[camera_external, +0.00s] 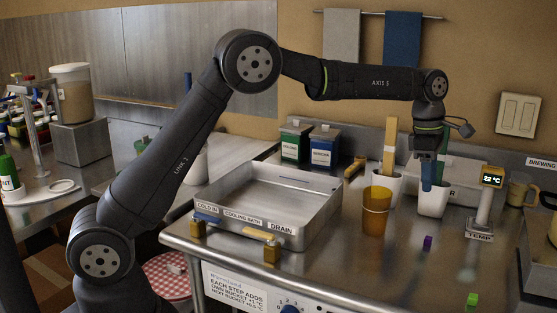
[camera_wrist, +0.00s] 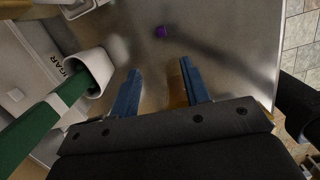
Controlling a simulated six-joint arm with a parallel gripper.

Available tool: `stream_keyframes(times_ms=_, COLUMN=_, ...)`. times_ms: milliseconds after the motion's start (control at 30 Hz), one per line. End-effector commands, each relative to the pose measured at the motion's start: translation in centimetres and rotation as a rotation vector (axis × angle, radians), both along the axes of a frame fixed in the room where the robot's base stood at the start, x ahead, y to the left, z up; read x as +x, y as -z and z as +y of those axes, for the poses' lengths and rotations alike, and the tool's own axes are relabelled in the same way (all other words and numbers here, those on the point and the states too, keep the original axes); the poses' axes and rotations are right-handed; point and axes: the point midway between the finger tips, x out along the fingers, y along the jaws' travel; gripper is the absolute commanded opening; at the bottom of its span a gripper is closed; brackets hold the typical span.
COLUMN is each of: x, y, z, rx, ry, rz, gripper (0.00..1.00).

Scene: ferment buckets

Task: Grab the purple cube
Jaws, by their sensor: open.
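The purple cube (camera_external: 427,243) sits on the steel counter, in front of the white cups, in the external view. It also shows in the wrist view (camera_wrist: 160,32), beyond the fingertips and near the top. My gripper (camera_external: 432,187) points down above the counter, by a white cup at the back, and is apart from the cube.
A white cup (camera_external: 432,204) and an amber cup (camera_external: 376,211) stand near my gripper. A temperature display (camera_external: 491,180) stands right. A green cube (camera_external: 472,299) lies at the front right. A steel cooling bath (camera_external: 337,218) is left. Counter around the purple cube is clear.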

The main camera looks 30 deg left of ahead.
Motion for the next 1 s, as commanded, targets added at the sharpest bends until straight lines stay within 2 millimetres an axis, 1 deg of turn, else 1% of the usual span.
stream_keyframes(times_ms=33, x=-0.1, y=1.3, z=-0.2, rx=0.003, ry=0.001, rz=0.003, gripper=0.43)
stream_keyframes(times_ms=300, x=-0.2, y=7.0, z=-1.0, rx=0.004, ry=0.003, rz=0.001, gripper=0.43)
stream_keyframes(times_ms=433, x=-0.2, y=8.7, z=-1.3, rx=0.003, ry=0.004, rz=-0.001, gripper=0.43)
stream_keyframes(times_ms=667, x=-0.3, y=9.9, z=-1.5, rx=0.003, ry=0.004, rz=-0.002, gripper=0.43)
stream_keyframes(times_ms=733, x=-0.3, y=10.6, z=-1.6, rx=0.004, ry=0.004, rz=-0.001, gripper=0.43)
stream_keyframes(times_ms=900, x=-0.5, y=13.2, z=-2.0, rx=0.004, ry=0.004, rz=0.000, gripper=0.43)
stream_keyframes(times_ms=1000, x=-0.5, y=14.3, z=-2.2, rx=0.004, ry=0.004, rz=-0.001, gripper=0.43)
